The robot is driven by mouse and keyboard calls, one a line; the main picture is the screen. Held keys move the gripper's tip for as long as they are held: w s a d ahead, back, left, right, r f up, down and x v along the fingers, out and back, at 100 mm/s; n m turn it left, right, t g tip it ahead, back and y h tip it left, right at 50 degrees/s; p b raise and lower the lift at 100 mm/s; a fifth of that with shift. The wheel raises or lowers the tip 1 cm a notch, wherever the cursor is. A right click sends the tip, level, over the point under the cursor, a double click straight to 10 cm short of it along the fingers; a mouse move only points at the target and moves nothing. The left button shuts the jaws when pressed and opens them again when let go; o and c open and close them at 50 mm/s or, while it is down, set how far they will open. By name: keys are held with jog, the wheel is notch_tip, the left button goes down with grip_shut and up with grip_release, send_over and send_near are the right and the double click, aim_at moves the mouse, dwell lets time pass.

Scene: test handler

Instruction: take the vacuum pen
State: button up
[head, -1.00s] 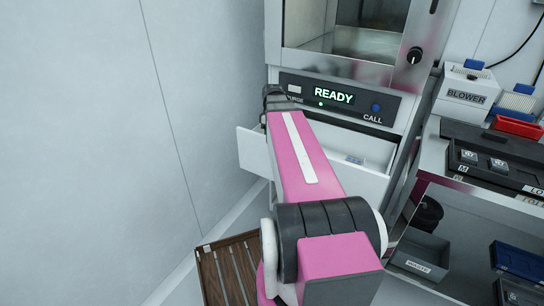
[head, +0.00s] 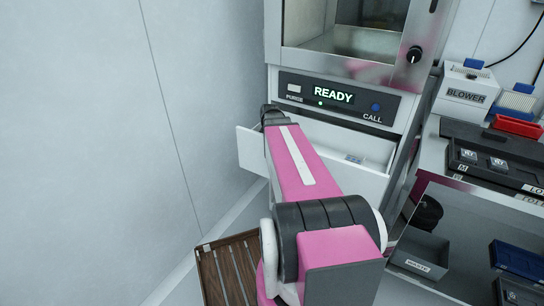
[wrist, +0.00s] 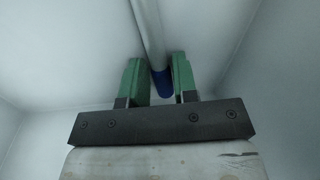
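The vacuum pen, a pale rod with a blue end (wrist: 161,82), lies in the white drawer and shows in the wrist view. My gripper (wrist: 160,62) has two green fingers, set apart, with the pen's blue end in the gap between them. The pale shaft runs up beyond the fingertips. I see no clear grip, and whether a finger touches the pen cannot be told. In the head view the open drawer (head: 318,146) is under the READY panel. My arm reaches into it and hides the fingers and the pen there.
A small blue and white item (head: 354,158) lies in the drawer's right part. The drawer walls stand close around my wrist. A bare wall is at the left.

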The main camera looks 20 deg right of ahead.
grip_shut()
jog(key=shift+r, duration=0.1)
notch_tip(320, 180, up, 10)
dwell(0.7)
dwell(0.4)
